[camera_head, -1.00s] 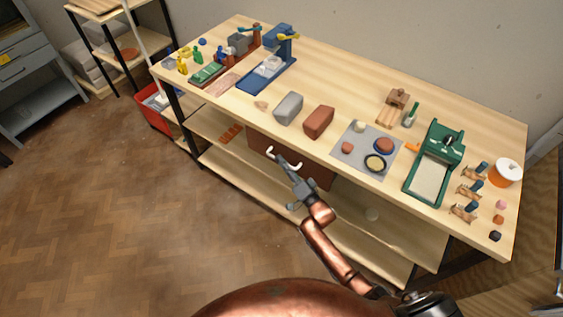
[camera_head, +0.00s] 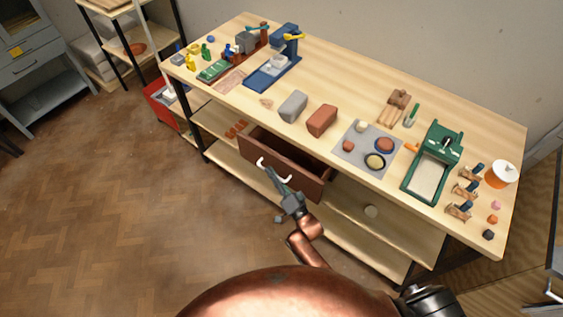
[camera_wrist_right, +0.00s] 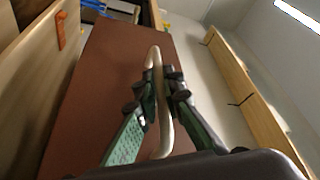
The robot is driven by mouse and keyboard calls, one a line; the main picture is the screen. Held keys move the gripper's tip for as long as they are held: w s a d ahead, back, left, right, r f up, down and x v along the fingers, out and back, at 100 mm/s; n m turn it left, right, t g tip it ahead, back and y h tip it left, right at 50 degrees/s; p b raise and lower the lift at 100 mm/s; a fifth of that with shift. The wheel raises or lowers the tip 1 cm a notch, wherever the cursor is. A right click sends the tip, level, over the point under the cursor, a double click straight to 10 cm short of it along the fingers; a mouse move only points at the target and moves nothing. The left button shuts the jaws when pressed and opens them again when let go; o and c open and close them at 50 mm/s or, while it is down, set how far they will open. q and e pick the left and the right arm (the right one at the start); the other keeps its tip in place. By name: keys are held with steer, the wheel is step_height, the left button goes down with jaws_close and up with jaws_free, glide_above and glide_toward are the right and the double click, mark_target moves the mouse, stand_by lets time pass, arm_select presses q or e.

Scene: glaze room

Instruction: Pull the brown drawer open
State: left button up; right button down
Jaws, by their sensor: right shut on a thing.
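The brown drawer (camera_head: 286,172) is under the front of the wooden workbench and stands partly open, with its inside showing from above. Its pale curved handle (camera_head: 261,163) is on the front face. My right gripper (camera_head: 272,176) is shut on the handle; in the right wrist view the gripper (camera_wrist_right: 161,97) has its fingers on both sides of the handle (camera_wrist_right: 158,60), against the brown drawer front (camera_wrist_right: 105,85). My left gripper is not in view.
The workbench top (camera_head: 345,95) carries a grey block (camera_head: 292,107), a brown block (camera_head: 321,120), a grey mat (camera_head: 347,154) and a green tray (camera_head: 428,180). A lower shelf (camera_head: 345,238) lies beneath. The floor (camera_head: 130,220) in front is clear.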

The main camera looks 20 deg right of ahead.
steer(key=s+a+p, duration=0.2)
steer(key=s+a, duration=0.3)
steer(key=a, duration=0.2)
steer(key=shift+s, duration=0.2)
steer(key=shift+d, duration=0.1)
steer(key=c, duration=2.3)
jaws_free()
steer(key=v, duration=1.2)
